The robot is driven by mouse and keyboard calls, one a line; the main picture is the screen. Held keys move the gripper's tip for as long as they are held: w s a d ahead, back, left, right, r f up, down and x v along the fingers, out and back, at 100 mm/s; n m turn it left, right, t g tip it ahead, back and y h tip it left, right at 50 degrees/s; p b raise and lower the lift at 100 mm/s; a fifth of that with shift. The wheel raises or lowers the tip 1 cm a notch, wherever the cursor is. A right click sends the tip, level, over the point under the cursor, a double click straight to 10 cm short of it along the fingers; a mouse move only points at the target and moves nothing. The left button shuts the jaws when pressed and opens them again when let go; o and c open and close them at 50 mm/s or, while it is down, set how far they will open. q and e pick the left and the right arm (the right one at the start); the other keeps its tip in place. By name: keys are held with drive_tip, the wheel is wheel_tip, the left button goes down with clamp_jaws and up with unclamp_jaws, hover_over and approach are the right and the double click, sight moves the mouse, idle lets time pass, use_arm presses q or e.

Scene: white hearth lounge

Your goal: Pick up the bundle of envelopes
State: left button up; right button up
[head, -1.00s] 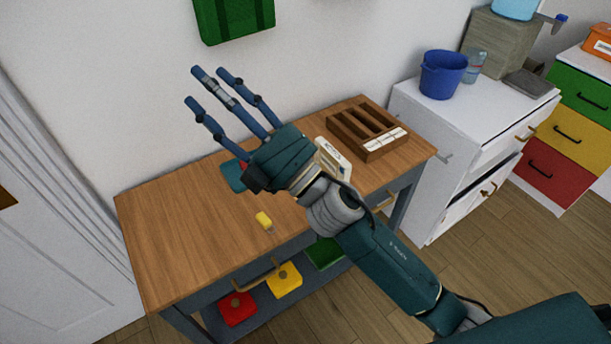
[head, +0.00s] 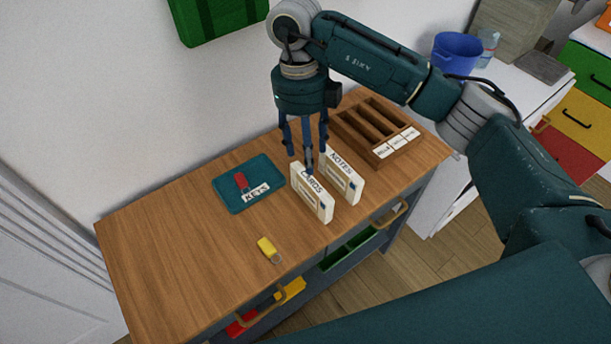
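Two cream-white upright bundles stand side by side on the wooden table (head: 190,240) in the head view. The nearer one is labelled CARDS (head: 312,197), the other NOTES (head: 344,178). Neither label says envelopes, so I cannot tell which is the bundle of envelopes. My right gripper (head: 306,158) points straight down over the bundles. Its fingers are apart, with one fingertip close to the top of the CARDS bundle; I cannot tell whether it touches. Nothing is held. My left gripper is not in view.
A yellow tag (head: 266,247) lies near the front edge. A brown slotted sorter (head: 362,120) stands behind right. A blue bucket (head: 456,52) is on the white cabinet. The table's left side is clear.

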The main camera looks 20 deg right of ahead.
sight(309, 182)
drive_tip(key=s+f, duration=0.1)
drive_tip(key=f, duration=0.1)
drive_tip(key=s+f+p, duration=0.1)
drive_tip(key=f, duration=0.1)
drive_tip(key=shift+s+d, duration=0.1)
drive_tip(key=shift+f, duration=0.3)
wheel_tip(309, 182, down, 4)
drive_tip(key=p, duration=0.2)
drive_tip(key=shift+f+p, duration=0.2)
drive_tip(key=shift+p, duration=0.1)
drive_tip(key=shift+f, duration=0.4)
drive_tip(key=shift+c, duration=0.2)
drive_tip(key=c, duration=0.9)
clamp_jaws()
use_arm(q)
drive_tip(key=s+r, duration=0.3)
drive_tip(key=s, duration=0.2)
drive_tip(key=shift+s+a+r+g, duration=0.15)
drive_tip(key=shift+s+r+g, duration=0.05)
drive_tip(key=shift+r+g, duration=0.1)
